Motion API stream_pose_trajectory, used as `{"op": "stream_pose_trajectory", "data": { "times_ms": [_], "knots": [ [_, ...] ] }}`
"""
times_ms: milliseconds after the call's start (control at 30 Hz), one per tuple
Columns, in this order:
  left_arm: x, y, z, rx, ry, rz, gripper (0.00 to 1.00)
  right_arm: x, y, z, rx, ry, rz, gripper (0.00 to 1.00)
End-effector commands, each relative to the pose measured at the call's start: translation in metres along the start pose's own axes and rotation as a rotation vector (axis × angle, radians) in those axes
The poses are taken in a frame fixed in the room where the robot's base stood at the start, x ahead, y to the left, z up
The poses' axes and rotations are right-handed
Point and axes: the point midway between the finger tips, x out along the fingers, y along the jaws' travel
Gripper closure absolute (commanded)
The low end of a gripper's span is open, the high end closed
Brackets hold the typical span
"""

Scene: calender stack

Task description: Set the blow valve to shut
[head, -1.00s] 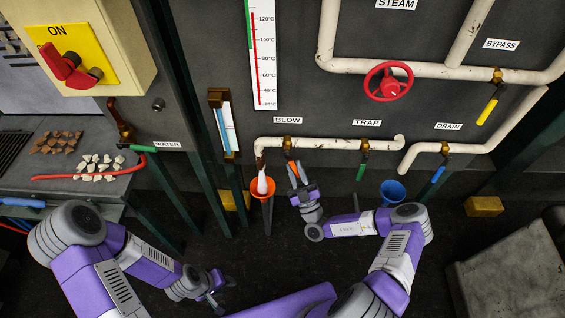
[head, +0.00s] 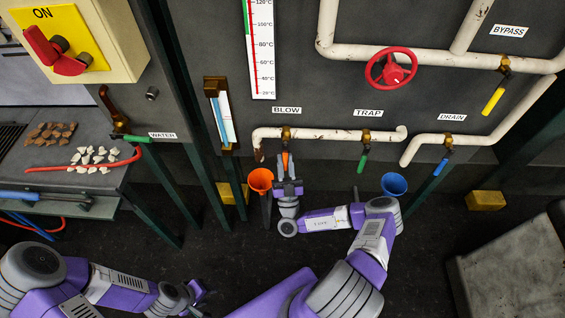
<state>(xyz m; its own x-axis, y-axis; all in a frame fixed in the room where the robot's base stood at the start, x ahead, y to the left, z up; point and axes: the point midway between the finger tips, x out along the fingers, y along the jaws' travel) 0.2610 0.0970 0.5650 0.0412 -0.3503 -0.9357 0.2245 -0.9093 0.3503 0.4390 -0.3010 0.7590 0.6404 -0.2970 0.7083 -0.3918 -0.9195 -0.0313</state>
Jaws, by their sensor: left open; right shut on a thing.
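The blow valve (head: 286,133) is a brass valve on the cream pipe under the BLOW label (head: 286,111). Its orange handle (head: 285,157) hangs about straight down, across the pipe. My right gripper (head: 286,168) is below the valve, shut on the handle and hiding its lower part. No white plume shows at the pipe's open left end, above the orange funnel (head: 260,177). My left gripper (head: 202,296) is open and empty, low over the dark floor, far from the valve.
The trap valve's green handle (head: 362,164) and a blue funnel (head: 394,184) are to the right. The drain's blue handle (head: 440,166) and a red handwheel (head: 391,68) are further off. A bench (head: 100,180) with stones stands left.

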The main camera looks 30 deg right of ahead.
Motion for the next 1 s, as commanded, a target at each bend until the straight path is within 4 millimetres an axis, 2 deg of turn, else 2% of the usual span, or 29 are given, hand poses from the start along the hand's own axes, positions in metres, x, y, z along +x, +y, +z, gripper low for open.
{"op": "stream_pose_trajectory", "data": {
  "times_ms": [200,233,333,367,667,767,1000],
  "knots": [
    [0.000,0.000,0.000,0.000,0.000,0.000,0.57,0.001,-0.002,0.000,0.003,0.002,-0.003,1.00],
    [0.000,0.000,0.000,0.000,0.000,0.000,0.57,0.001,-0.002,0.000,0.003,0.002,-0.003,0.73],
    [0.000,0.000,0.000,0.000,0.000,0.000,0.57,0.001,-0.002,0.000,0.003,0.002,-0.003,0.58],
    [0.000,0.000,0.000,0.000,0.000,0.000,0.57,0.001,-0.002,0.000,0.002,0.002,-0.003,0.57],
    [0.000,0.000,0.000,0.000,0.000,0.000,0.57,-0.002,-0.001,0.000,0.001,0.000,-0.003,0.57],
    [-0.001,0.001,0.000,0.000,0.000,0.000,0.57,-0.011,-0.001,0.000,0.001,-0.001,-0.002,0.57],
    [-0.004,0.002,0.000,0.000,0.000,0.000,0.57,-0.052,-0.001,0.000,0.002,-0.002,-0.002,0.57]
  ]
}}
